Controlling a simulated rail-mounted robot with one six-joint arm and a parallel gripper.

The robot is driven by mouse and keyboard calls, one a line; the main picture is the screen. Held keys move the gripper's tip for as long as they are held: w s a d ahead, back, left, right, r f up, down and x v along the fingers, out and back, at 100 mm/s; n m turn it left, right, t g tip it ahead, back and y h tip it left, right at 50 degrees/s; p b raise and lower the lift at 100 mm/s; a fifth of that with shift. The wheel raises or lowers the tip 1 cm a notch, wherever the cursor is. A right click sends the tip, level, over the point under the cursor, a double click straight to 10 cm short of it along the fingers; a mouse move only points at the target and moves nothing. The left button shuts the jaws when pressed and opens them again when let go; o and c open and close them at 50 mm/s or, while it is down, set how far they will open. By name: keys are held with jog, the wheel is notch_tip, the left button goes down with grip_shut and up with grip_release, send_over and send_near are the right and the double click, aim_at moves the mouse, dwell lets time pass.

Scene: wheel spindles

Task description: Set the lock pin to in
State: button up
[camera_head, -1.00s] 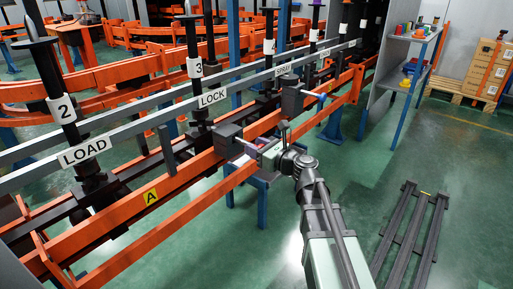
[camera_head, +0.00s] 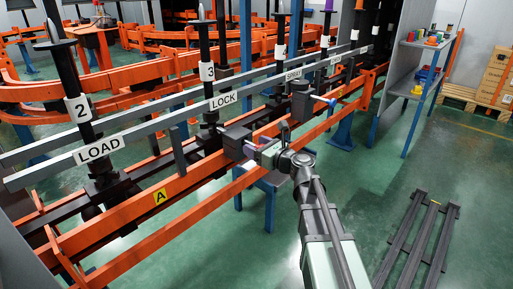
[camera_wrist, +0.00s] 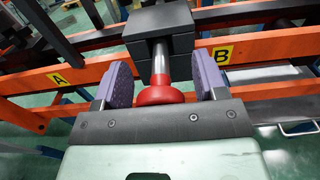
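The lock pin shows in the wrist view as a red round knob (camera_wrist: 160,94) on a bare steel shaft (camera_wrist: 161,62). The shaft runs into a dark block (camera_wrist: 158,28) on the orange rail; a length of shaft shows between knob and block. The block (camera_head: 236,140) stands below the LOCK label (camera_head: 223,101) in the head view. My gripper (camera_wrist: 162,84) has its two purple pads apart, one on each side of the knob. A gap shows at the right pad; the left pad is very near the knob, and contact there is unclear. In the head view my gripper (camera_head: 257,149) faces the block.
Orange rails carry an A plate (camera_head: 160,196) and a B plate (camera_wrist: 222,54). Spindle 2 (camera_head: 80,107) stands by the LOAD label (camera_head: 100,149), spindle 3 (camera_head: 207,72) by LOCK. Another dark block (camera_head: 302,101) with a handle sits farther along. Dark bars (camera_head: 415,245) lie on the floor.

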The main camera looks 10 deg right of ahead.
jog(key=shift+s, duration=0.1)
jog(key=v, duration=1)
jog(key=shift+s+d, duration=0.25)
